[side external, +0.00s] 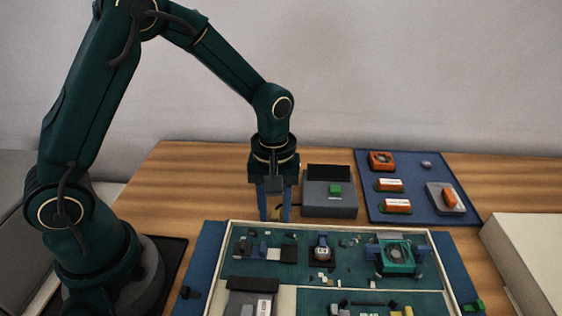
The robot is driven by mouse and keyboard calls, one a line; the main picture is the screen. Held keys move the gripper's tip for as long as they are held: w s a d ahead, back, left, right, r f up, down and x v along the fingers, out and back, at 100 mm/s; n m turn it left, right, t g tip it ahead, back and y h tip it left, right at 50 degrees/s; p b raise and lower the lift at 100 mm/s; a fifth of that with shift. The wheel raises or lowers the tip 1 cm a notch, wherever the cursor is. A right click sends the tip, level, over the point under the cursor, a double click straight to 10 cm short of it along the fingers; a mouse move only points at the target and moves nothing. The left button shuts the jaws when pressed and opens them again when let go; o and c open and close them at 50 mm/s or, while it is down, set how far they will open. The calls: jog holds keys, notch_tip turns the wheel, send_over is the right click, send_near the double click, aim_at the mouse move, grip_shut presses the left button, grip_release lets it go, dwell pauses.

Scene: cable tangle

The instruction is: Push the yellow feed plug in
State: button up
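My gripper (275,213) points straight down just behind the back edge of the framed board (340,226), left of a grey box (322,206). Its two blue fingers stand apart with a visible gap. A small dark and yellowish piece (278,211) shows low between the fingertips; it may be the yellow feed plug, but it is too small to tell. It does not look clamped. Another small yellow piece (408,311) lies at the bottom edge of the view, partly cut off. The socket for the plug cannot be made out.
The grey box has a black upright back and a green block (335,189). A blue mat (418,167) with several orange parts lies at the back right. The board carries many small parts, including a green fan unit (396,257). Bare wooden table (205,175) lies left of my gripper.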

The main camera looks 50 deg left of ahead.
aim_at(275, 216)
dwell(0.3)
jog(key=shift+r, duration=2.55)
